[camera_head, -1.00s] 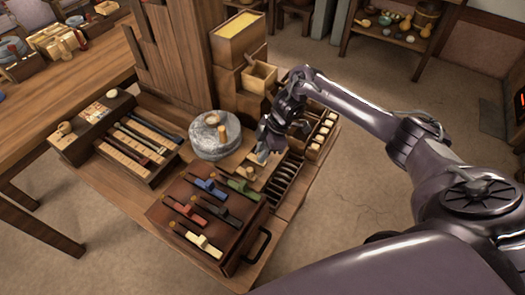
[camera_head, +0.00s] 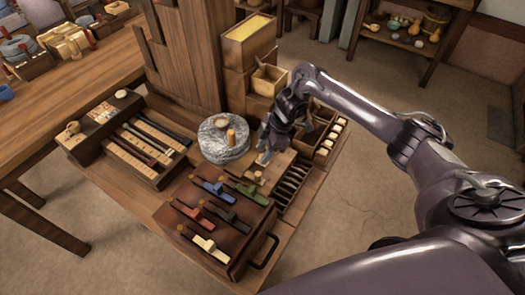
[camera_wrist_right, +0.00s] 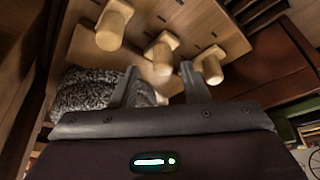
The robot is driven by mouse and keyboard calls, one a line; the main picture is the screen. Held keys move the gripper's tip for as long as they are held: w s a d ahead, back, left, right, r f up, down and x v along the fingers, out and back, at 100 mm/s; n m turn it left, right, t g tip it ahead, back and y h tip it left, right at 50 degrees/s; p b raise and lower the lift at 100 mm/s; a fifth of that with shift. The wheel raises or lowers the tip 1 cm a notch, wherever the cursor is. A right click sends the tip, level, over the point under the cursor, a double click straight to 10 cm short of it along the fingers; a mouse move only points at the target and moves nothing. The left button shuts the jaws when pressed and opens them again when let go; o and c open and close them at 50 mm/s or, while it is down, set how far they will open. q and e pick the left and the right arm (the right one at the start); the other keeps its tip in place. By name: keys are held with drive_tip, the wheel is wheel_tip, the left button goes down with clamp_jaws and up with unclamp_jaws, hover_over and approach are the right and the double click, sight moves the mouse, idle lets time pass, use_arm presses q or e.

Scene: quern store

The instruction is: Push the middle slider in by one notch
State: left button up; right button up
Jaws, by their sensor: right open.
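A pale wooden board with three round wooden knobs shows in the right wrist view; the middle knob (camera_wrist_right: 162,58), a left knob (camera_wrist_right: 113,24) and a right knob (camera_wrist_right: 208,66) stick out from it. I take the middle knob as the middle slider. My right gripper (camera_wrist_right: 160,76) is open, its fingertips on either side of the middle knob's end; contact cannot be told. In the head view my right gripper (camera_head: 264,157) is over the board (camera_head: 276,169) beside the quern stone, and its fingers partly hide the knobs. My left gripper is not in view.
The grey quern stone (camera_head: 222,140) stands left of the gripper. In front is a brown box with coloured sliders, including a blue one (camera_head: 214,188). A tray with dark rods (camera_head: 146,143) lies left. A slotted rack (camera_head: 291,184) is close on the right.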

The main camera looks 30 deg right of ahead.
drive_tip(key=v, duration=0.6)
drive_tip(key=shift+r, duration=0.45)
